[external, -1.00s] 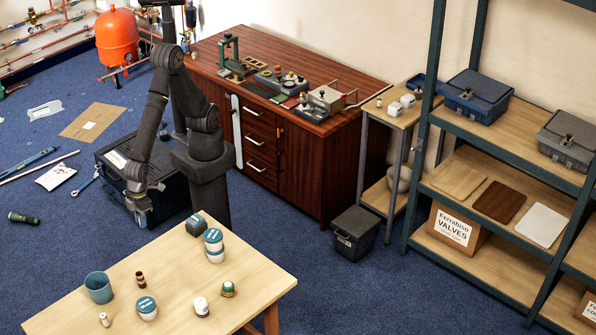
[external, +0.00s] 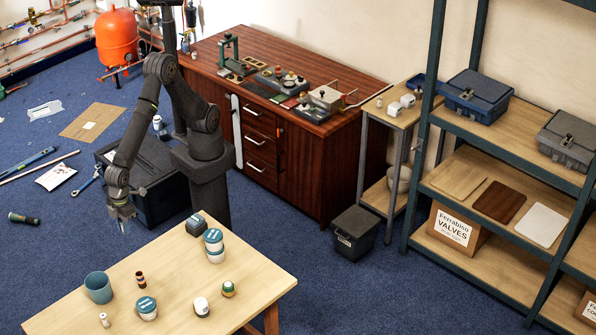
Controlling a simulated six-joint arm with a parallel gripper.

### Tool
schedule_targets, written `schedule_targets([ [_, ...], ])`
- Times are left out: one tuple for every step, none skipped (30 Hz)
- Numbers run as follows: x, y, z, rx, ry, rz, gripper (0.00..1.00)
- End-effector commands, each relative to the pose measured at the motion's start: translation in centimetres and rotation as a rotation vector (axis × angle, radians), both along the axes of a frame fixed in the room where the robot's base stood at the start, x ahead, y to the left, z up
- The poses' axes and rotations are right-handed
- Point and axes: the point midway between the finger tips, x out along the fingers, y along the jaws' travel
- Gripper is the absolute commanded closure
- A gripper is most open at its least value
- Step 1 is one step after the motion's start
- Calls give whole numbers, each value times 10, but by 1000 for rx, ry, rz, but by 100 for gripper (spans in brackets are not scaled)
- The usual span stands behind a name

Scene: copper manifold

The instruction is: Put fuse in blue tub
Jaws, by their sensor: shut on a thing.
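The blue tub (external: 98,289) is an open, upright teal-blue cup at the left of the light wooden table. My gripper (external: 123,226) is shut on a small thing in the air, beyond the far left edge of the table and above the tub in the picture. The held thing is too small and too covered by the fingers to tell whether it is the fuse. A brown-and-black banded cylinder (external: 140,279) stands right of the tub. A small white cylinder (external: 104,320) stands near the table's front left.
The wooden table (external: 245,263) also bears teal-lidded white jars (external: 146,308) and (external: 214,246), a dark box (external: 195,227), a white jar (external: 201,307) and a small green-and-brown jar (external: 228,289). A black case (external: 160,205) stands on the floor behind my gripper.

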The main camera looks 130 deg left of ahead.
Motion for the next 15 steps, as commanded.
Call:
schedule_targets([
  [7, -17, 2, -2, 0, 19, 100],
  [10, -26, 4, -2, 0, 32, 100],
  [15, -37, 7, -1, 1, 49, 100],
  [19, -45, 8, -2, 1, 61, 100],
  [22, -53, 10, -1, 2, 74, 100],
  [26, -64, 12, -1, 2, 91, 100],
  [29, -71, 14, -1, 1, 105, 100],
  [33, -79, 16, 0, 2, 118, 100],
  [37, -88, 18, -1, 1, 135, 100],
  [40, -95, 20, 0, 2, 148, 100],
  [43, -102, 22, 1, 1, 161, 100],
  [47, -111, 24, 1, 0, 178, 100],
  [50, -118, 25, 1, 0, 192, 100],
  [53, -124, 27, 1, 0, 206, 100],
  [56, -132, 29, 1, 0, 224, 100],
])
